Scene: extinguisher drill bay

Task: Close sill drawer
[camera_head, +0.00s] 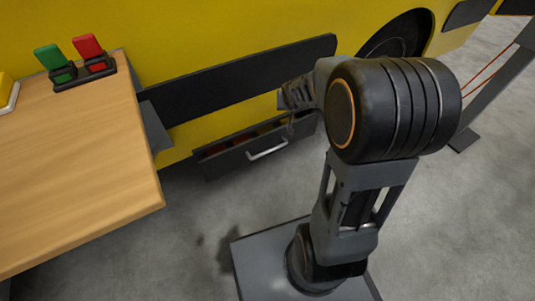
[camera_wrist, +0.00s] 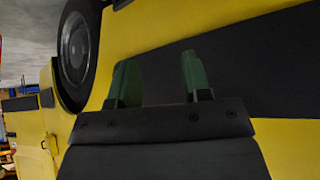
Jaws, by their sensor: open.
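The sill drawer (camera_head: 225,161) is dark grey with a silver bar handle (camera_head: 267,149) on its front. It stands out from the lower side of the yellow vehicle (camera_head: 200,40), and a strip of its inside shows with reddish contents. My gripper (camera_head: 292,97) is near the drawer's right end in the head view, partly hidden by my arm, and seems above it. In the wrist view my gripper (camera_wrist: 160,78) is open, with two green fingers apart and nothing between them. It faces the vehicle's side; the drawer is not seen there.
A wooden table (camera_head: 80,180) stands at the left, with a holder (camera_head: 84,76) of a green and a red card on it. A black strip (camera_head: 235,83) runs along the vehicle above the drawer. A wheel (camera_head: 398,40) is at the right. Grey floor (camera_head: 185,220) is clear before the drawer.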

